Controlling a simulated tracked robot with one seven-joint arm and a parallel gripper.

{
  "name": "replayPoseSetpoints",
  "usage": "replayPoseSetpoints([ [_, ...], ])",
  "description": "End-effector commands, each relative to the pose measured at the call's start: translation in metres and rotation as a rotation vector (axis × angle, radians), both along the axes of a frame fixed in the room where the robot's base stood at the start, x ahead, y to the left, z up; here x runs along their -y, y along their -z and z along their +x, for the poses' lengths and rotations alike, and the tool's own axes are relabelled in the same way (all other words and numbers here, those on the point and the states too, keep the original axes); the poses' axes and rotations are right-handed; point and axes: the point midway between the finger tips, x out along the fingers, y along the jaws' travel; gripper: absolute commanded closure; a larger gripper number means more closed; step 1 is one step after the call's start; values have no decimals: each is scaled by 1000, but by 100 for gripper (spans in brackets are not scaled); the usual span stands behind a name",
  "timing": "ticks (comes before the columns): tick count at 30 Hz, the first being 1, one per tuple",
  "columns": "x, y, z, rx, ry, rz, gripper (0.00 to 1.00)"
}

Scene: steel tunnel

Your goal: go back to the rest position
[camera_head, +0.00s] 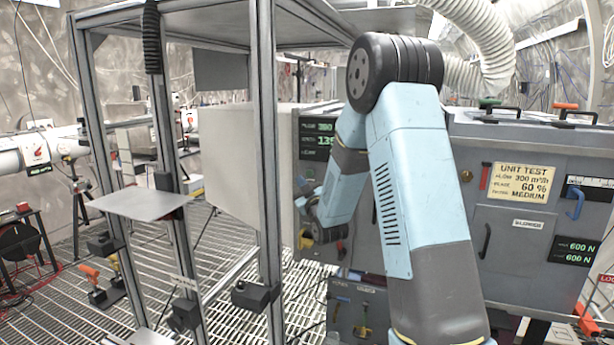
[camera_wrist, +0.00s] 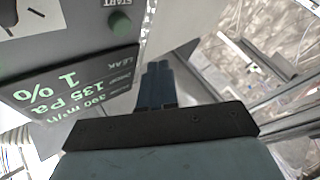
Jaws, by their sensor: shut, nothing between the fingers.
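My gripper (camera_wrist: 158,85) shows in the wrist view as two dark blue fingers held together, with nothing between them. The fingers point past the right edge of a grey panel with a lit display (camera_wrist: 70,95) and a green START button (camera_wrist: 120,22). I see no contact with the panel. In the head view my blue and black arm rises at centre right and bends back down towards the grey cabinet; the fingers cannot be made out there. The display also shows in the head view (camera_head: 316,138), partly covered by my arm.
A metal frame (camera_head: 266,150) with a flat grey shelf plate (camera_head: 140,203) stands left of my arm. The grey cabinet (camera_head: 520,240), with handles and a UNIT TEST label (camera_head: 521,183), is close on the right. Grating floor (camera_head: 225,240) lies open between the frame posts.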

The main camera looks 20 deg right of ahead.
Motion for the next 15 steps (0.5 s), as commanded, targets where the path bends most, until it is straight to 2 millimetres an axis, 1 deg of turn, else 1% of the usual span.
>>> replayPoseSetpoints([
  [8,0,-1,0,-2,0,0,100],
  [11,0,-6,-2,-22,1,1,100],
  [15,-1,-22,-10,-99,7,7,100],
])
